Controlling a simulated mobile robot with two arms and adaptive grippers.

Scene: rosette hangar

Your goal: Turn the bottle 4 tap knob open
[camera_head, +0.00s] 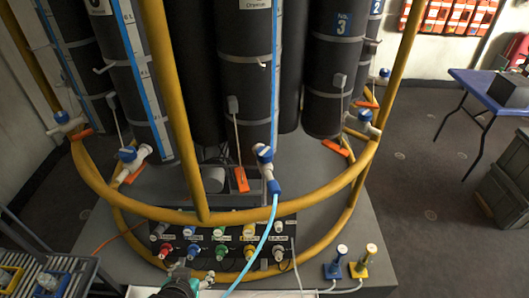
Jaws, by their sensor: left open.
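Black bottles stand inside a yellow ring frame. The right bottle is marked No 3 (341,22). The centre bottle (245,50) is beside it on the side away from number 2; its own number is cut off by the top edge, so I cannot confirm it is bottle 4. Its white tap carries a blue knob (264,153), and a light blue hose runs down from it. I cannot tell whether this tap is open. My left gripper (186,274) is open at the bottom edge, below the coupling panel and well away from the knob. My right gripper is not in view.
The yellow ring rail (230,216) passes in front of the taps, with an upright post (180,110) left of centre. A panel (225,245) with coloured couplings sits low in front. Two knobbed stands (341,252) are right of it.

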